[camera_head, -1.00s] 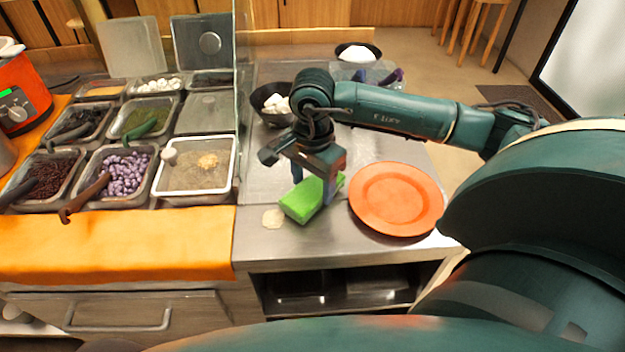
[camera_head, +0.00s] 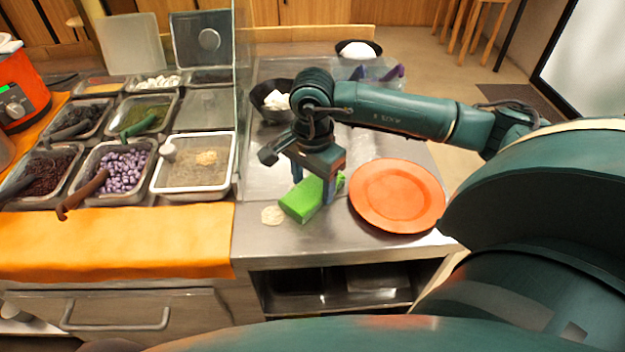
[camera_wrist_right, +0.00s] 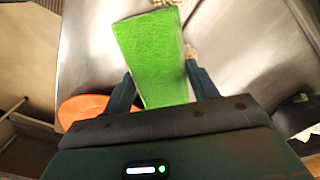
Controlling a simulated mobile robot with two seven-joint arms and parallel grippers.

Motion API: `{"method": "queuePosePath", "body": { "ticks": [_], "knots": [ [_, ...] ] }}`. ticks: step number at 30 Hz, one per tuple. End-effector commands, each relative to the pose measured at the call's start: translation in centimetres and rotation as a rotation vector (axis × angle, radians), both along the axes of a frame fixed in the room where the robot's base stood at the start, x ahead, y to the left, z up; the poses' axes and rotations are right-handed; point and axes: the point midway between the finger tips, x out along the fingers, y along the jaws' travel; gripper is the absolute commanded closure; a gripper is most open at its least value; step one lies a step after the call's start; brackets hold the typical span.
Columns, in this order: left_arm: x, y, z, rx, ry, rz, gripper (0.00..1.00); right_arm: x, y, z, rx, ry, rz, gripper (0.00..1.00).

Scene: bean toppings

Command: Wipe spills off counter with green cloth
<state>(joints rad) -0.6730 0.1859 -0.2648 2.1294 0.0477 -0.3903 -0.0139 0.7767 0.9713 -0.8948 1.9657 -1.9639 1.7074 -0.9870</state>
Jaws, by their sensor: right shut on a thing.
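The green cloth (camera_head: 302,204) looks like a thick block and lies on the steel counter (camera_head: 290,245). My right gripper (camera_head: 314,190) is shut on it from above, with one finger on either side. The cloth also shows between the fingers in the right wrist view (camera_wrist_right: 152,60). A pale beige spill (camera_head: 272,215) lies on the counter just left of the cloth, close to its lower left end. My left gripper is not in view.
An orange plate (camera_head: 397,196) sits just right of the cloth. A black bowl (camera_head: 262,120) with white pieces stands behind the gripper. A glass panel (camera_head: 243,90) and topping trays (camera_head: 193,193) stand to the left. Bare counter lies in front.

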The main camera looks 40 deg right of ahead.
Motion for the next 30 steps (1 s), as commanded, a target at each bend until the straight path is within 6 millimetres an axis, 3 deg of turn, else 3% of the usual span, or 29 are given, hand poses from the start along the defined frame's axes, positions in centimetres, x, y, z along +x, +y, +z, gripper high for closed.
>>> {"method": "queuePosePath", "body": {
  "ticks": [22, 30],
  "knots": [
    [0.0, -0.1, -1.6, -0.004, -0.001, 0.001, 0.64, 4.3, 1.1, -0.1, 0.002, -0.003, 0.000, 0.60],
    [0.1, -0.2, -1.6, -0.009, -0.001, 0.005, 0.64, 4.9, 1.2, 0.0, 0.000, 0.000, 0.001, 0.60]
  ]
}}
